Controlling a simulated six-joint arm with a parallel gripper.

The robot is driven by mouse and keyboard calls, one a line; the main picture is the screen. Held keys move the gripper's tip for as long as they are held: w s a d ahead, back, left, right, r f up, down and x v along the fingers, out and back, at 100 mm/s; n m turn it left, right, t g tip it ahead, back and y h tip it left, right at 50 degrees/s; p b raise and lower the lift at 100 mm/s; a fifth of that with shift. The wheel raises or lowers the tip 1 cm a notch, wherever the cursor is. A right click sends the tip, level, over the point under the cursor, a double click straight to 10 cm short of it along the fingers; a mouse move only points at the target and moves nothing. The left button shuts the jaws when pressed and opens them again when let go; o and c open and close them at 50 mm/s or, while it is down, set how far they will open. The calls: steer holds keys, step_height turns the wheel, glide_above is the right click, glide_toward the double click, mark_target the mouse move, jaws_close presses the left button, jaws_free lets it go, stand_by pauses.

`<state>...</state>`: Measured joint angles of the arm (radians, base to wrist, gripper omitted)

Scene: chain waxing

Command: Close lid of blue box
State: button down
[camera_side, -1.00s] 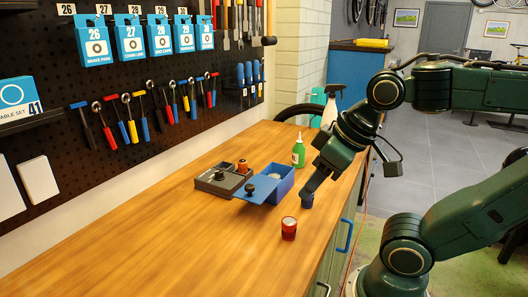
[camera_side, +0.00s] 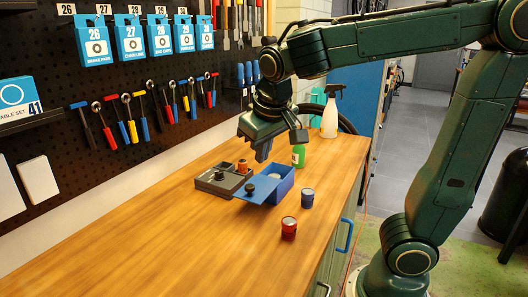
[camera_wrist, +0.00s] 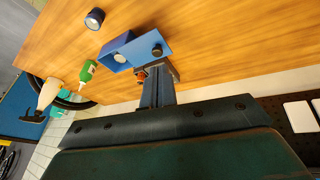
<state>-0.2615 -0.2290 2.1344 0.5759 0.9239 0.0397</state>
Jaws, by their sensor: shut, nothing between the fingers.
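The blue box (camera_side: 286,183) stands on the wooden bench. Its blue lid (camera_side: 258,189) with a black knob sits off to the left side, leaving part of the box uncovered with something pale inside. In the wrist view the box (camera_wrist: 114,57) and the lid (camera_wrist: 150,46) lie side by side, the knob on the lid. My gripper (camera_side: 262,152) is shut and empty, above and behind the box and the grey box. The wrist view shows its fingers (camera_wrist: 157,80) pointing toward the grey box and the lid's edge.
A grey box (camera_side: 222,180) with a black knob and an orange-red item stands left of the blue box. A blue jar (camera_side: 307,198) and a red jar (camera_side: 289,228) stand to the right. A green bottle (camera_side: 298,156) and a spray bottle (camera_side: 330,112) stand behind. The front bench is clear.

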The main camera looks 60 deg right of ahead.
steer(key=w+a+f+m+g+h, duration=0.2)
steer(key=w+a, duration=0.4)
steer(key=w, duration=0.3)
steer(key=shift+f+m+h, duration=0.5)
steer(key=shift+f+h, duration=0.25)
steer(key=shift+h, duration=0.05)
steer(key=shift+d, duration=0.1)
steer(key=s+d+r+x, duration=0.1)
steer(key=d+x, duration=0.1)
steer(key=x, duration=1)
steer(key=shift+s+d, duration=0.2)
steer(key=shift+s, duration=0.3)
steer(key=shift+d, duration=0.1)
glide_above(260, 182)
steer(key=shift+d, duration=0.1)
